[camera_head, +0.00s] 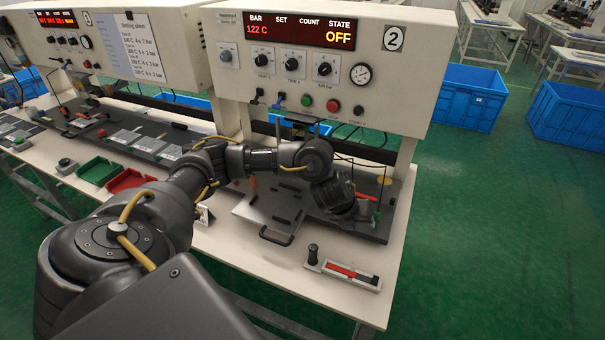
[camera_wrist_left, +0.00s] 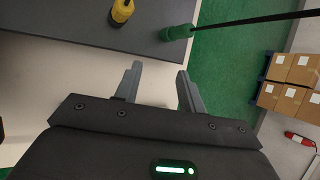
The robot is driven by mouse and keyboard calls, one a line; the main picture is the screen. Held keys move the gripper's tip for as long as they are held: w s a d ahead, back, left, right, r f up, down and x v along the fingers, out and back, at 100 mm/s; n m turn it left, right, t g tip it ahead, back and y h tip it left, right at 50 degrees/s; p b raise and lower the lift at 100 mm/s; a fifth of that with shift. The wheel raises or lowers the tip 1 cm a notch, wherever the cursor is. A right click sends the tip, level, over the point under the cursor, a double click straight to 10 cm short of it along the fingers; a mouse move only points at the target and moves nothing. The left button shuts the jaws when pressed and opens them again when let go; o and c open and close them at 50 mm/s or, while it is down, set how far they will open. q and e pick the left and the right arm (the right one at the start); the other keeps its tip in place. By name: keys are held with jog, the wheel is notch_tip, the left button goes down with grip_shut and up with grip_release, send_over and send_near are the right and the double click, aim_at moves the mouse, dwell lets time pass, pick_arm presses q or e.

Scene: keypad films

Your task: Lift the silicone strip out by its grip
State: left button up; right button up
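My left arm reaches across the bench, with its gripper (camera_head: 366,213) low over the right end of the dark machine bed under station 2. In the left wrist view the gripper (camera_wrist_left: 160,69) is open, with nothing between its fingers. A green grip (camera_wrist_left: 178,32) with a thin black rod lies ahead of the fingertips, near the edge of the dark bed, apart from them. A yellow and black piece (camera_wrist_left: 122,10) is farther left. I cannot tell for sure which piece belongs to the silicone strip. A red strip (camera_head: 350,272) lies in a pale holder on the bench front. My right gripper is not in view.
The control box (camera_head: 330,65) of station 2 hangs over the bed; its display reads 122 C and OFF. A plate with a black handle (camera_head: 276,236) lies left of the gripper. Green (camera_head: 98,171) and red (camera_head: 127,181) trays sit farther left.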

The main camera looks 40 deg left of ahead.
pick_arm(q)
jog(key=a+r+g+y, duration=0.15)
jog(key=a+r, duration=0.25)
jog(key=a, duration=0.5)
jog(key=a+r+g+y, duration=0.1)
jog(key=a+r+y, duration=0.15)
jog(key=a, duration=0.65)
jog(key=shift+m+t, duration=0.25)
jog(key=shift+m, duration=0.15)
jog(key=b+x, duration=0.1)
jog(key=x, duration=0.1)
jog(key=b+x, duration=0.1)
jog(key=x, duration=0.1)
jog(key=shift+s+d+f, duration=0.15)
jog(key=shift+s+f, duration=0.05)
jog(key=shift+w+f, duration=0.25)
jog(key=shift+f, duration=0.05)
jog(key=shift+f+b, duration=0.35)
jog(key=shift+b, duration=0.05)
jog(key=x, duration=0.4)
jog(key=shift+w+a+f, duration=0.15)
jog(key=shift+a, duration=0.1)
grip_shut()
